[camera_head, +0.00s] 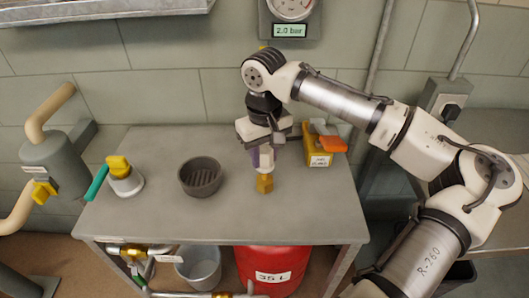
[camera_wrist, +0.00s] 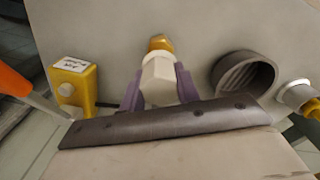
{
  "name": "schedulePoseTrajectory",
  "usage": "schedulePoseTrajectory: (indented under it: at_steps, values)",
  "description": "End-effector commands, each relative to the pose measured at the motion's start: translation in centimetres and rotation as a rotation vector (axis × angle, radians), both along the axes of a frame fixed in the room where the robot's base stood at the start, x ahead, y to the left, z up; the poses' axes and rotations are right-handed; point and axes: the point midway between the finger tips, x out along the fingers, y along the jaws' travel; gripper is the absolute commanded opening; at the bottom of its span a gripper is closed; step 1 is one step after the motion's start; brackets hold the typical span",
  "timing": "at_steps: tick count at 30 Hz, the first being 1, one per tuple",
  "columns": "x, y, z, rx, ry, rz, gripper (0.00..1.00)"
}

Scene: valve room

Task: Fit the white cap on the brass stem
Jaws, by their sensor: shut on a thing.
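My gripper (camera_head: 264,158), with purple fingers, is over the middle of the grey table. It is shut on the white cap (camera_wrist: 158,82), which sits between the fingers in the wrist view. In the head view the cap (camera_head: 266,168) is partly hidden by the fingers. The brass stem (camera_head: 265,184) stands on the table directly below the cap. It also shows just past the cap in the wrist view (camera_wrist: 160,43). The cap and stem look in line and close together or touching. I cannot tell whether the cap is seated on it.
A yellow labelled box (camera_head: 318,158) with an orange-handled item (camera_head: 332,144) stands right of the gripper. A dark ribbed bowl (camera_head: 201,177) and a white fitting with yellow knob and green lever (camera_head: 123,177) stand left. The table (camera_head: 220,225) is clear in front.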

Motion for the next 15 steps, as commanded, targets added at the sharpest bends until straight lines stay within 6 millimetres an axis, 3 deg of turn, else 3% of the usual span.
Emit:
schedulePoseTrajectory:
  at_steps: [15]
  values:
    - [0.0, 0.0, -1.3, 0.000, 0.000, 0.000, 0.07]
